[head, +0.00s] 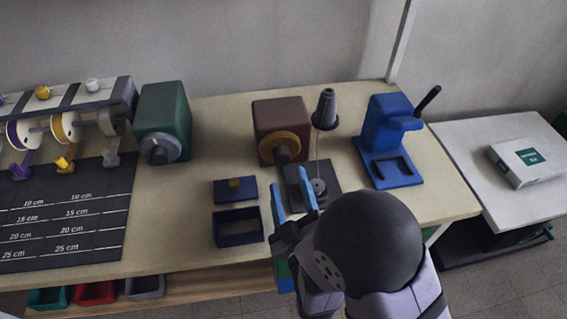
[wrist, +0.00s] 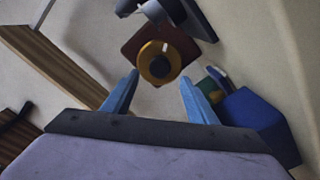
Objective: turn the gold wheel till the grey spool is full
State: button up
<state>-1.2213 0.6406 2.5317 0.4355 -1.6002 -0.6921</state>
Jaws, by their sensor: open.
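The gold wheel (head: 272,145) is on the front of a maroon box (head: 283,112) and has a dark hub. In the wrist view the gold wheel (wrist: 145,66) faces me, just beyond my fingertips. A dark grey cone (head: 325,108) stands right of the box above a thin upright line. A small grey round piece (head: 319,187) sits below it on a dark plate (head: 331,174).
A blue lever press (head: 388,140) stands right. A green box with a grey wheel (head: 163,115) stands left. A navy lid (head: 221,190) and open navy tray (head: 221,229) lie left of my gripper. A black measuring mat (head: 62,220) covers the far left. Bare tabletop (head: 175,215) lies between.

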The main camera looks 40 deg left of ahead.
aim_at(283, 161)
jog(key=shift+w+a+f+b, duration=0.1)
jog(key=shift+b, duration=0.35)
jog(key=b, duration=0.2)
jog(key=shift+w+a+f+b, duration=0.2)
jog(key=shift+w+a+b, duration=0.15)
jog(key=b, duration=0.3)
jog(key=shift+w+a+r+b, duration=0.1)
jog(key=shift+w+a+b, duration=0.2)
jog(key=shift+w+a, duration=0.1)
jog(key=shift+p+x, duration=0.55)
jog(key=shift+x, duration=1.9)
jog(key=shift+r, duration=0.2)
jog(key=c, duration=1.1)
